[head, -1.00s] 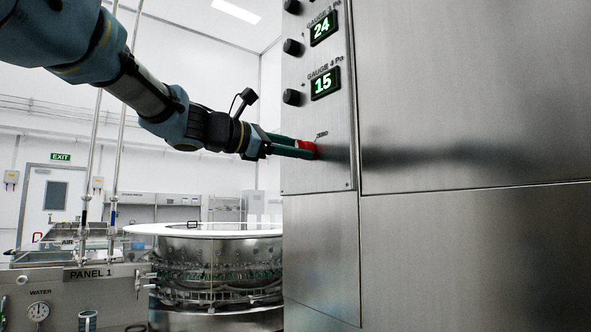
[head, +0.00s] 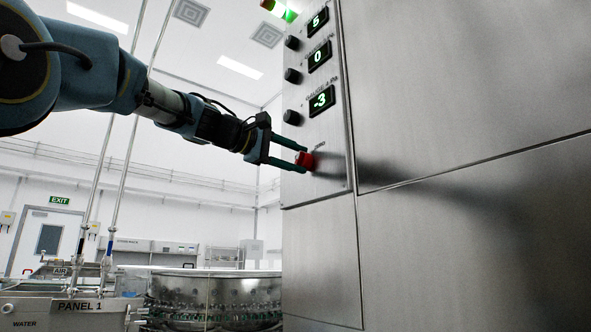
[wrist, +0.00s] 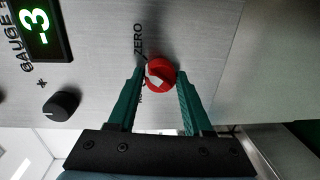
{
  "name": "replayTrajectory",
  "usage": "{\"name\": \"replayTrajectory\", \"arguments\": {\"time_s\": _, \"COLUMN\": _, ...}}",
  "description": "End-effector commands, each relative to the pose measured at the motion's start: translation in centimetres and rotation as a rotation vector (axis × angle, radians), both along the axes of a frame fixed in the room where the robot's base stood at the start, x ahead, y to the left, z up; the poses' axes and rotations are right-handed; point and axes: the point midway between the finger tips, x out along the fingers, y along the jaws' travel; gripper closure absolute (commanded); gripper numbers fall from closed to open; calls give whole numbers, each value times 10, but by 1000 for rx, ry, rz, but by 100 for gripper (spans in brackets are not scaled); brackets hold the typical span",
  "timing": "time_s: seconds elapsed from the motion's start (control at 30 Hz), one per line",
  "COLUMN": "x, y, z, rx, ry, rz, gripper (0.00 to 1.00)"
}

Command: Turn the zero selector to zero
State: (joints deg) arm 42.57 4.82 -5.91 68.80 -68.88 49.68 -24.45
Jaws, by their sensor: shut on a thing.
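The zero selector is a round red knob (head: 305,161) low on the steel panel, below the gauges. In the wrist view the red knob (wrist: 160,74) has a pale mark on its lower left part. The word ZERO is printed at its upper left; another label below that is partly hidden by a finger. My gripper (head: 296,158) has its two green fingers on either side of the knob, shut on it. In the wrist view the gripper (wrist: 160,76) has one fingertip at each side of the knob.
The lowest gauge display (head: 322,100) reads -3, and the one above it (head: 319,56) reads 0. Black knobs (head: 292,117) stand beside the displays.

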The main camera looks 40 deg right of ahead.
Motion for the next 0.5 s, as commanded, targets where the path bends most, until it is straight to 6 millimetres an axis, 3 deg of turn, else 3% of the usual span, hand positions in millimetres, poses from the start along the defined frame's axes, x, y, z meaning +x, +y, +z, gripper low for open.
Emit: {"name": "replayTrajectory", "arguments": {"time_s": 0.5, "x": -1, "y": -1, "z": -2, "rx": -9, "ry": -181, "rz": -2, "gripper": 100}}
